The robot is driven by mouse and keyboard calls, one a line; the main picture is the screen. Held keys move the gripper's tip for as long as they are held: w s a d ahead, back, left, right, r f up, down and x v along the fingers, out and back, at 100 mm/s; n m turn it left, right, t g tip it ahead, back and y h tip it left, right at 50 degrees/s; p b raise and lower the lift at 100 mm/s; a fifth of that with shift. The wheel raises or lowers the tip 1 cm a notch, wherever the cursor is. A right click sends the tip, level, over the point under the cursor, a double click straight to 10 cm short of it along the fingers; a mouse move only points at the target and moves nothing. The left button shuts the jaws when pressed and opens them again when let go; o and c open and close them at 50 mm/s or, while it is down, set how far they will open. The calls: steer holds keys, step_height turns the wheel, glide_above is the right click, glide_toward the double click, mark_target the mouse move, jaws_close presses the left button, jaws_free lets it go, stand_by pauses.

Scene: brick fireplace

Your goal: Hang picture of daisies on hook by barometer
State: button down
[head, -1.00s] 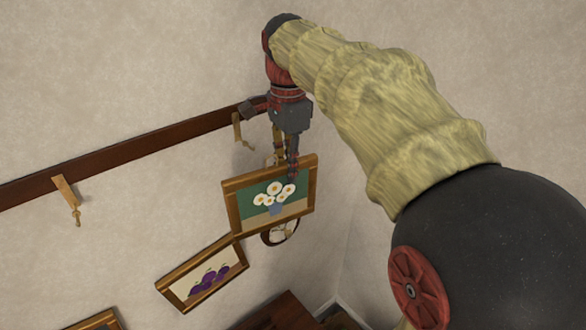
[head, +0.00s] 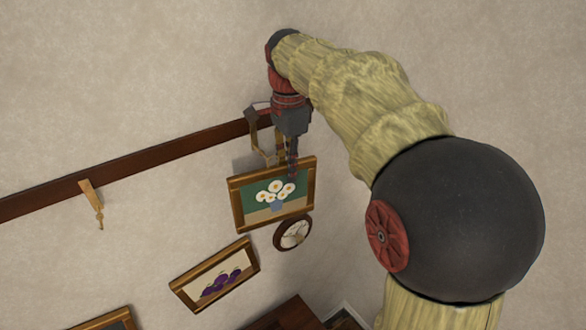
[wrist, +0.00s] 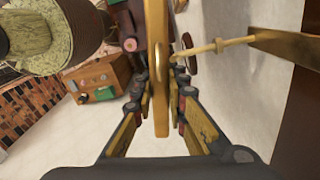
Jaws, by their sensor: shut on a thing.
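The picture of daisies (head: 272,208), white flowers on green in a gold-brown frame, hangs from my gripper (head: 291,170), which is shut on its upper edge. In the wrist view the frame (wrist: 158,110) stands edge-on between the fingers. The barometer (head: 293,234), round with a dark rim, is on the wall just below and right of the picture. The brass hook by the barometer (head: 254,138) hangs from the rail, just left of my gripper. In the wrist view this hook (wrist: 225,45) reaches in from the right, its tip close beside the frame. I cannot tell whether they touch.
A dark wooden rail (head: 140,160) runs along the wall. Another brass hook (head: 92,203) hangs from it farther left. A framed picture of purple fruit (head: 215,275) is lower left, with another frame (head: 108,321) at the bottom edge. Dark wooden furniture (head: 290,318) stands below.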

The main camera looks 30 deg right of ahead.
steer(key=shift+w+f+p, duration=0.1)
steer(key=shift+w+p, duration=0.45)
steer(key=shift+w, duration=0.6)
steer(key=shift+w+f, duration=0.55)
